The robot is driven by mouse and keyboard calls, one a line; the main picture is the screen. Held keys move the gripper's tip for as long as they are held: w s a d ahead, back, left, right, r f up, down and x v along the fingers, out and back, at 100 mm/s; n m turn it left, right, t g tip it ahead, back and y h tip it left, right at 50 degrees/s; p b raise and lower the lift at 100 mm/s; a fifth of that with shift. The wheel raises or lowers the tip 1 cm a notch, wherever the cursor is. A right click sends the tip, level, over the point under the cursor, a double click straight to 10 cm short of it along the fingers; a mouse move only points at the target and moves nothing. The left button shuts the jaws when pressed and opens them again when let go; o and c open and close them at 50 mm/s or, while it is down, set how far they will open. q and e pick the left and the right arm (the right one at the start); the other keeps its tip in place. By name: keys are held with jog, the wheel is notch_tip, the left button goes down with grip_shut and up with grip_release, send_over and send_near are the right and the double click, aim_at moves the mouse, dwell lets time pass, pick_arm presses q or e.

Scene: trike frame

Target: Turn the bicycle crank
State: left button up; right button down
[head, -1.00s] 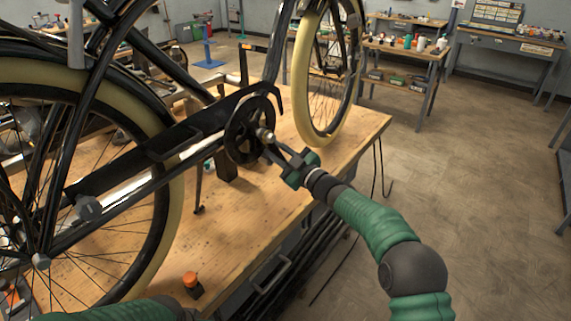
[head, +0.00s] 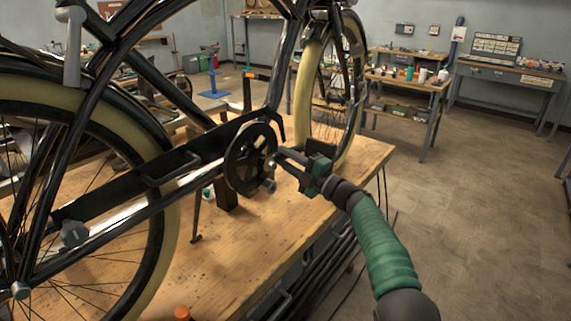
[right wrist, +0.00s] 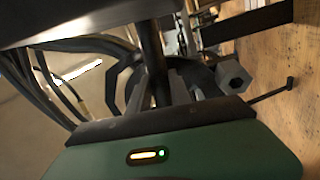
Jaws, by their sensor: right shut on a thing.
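The black bicycle's crank and chainring (head: 248,160) stand over the wooden workbench in the head view. My right gripper (head: 281,160) reaches in from the right, its fingers beside the chainring's right edge. It is shut on a part of the crank; the fingers hide most of that part. In the right wrist view a dark rod (right wrist: 153,60) runs between the finger shapes, with a grey hex-shaped end (right wrist: 233,77) to its right. I cannot tell exactly which crank part the fingers grip. My left gripper is out of view.
The rear wheel (head: 165,215) fills the left side and the front wheel (head: 305,95) stands behind the crank. The workbench (head: 240,250) lies below. An orange cap (head: 182,313) is at the bottom edge. The floor at right is open.

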jog(key=shift+r+n, duration=0.55)
jog(key=shift+n, duration=0.35)
jog(key=c, duration=1.2)
grip_release()
jog(key=shift+w, duration=0.1)
jog(key=shift+d, duration=0.1)
jog(key=b+v, duration=0.1)
jog(key=v, duration=1.5)
jog(key=shift+d+f+b, duration=0.15)
jog(key=shift+d+b, duration=0.25)
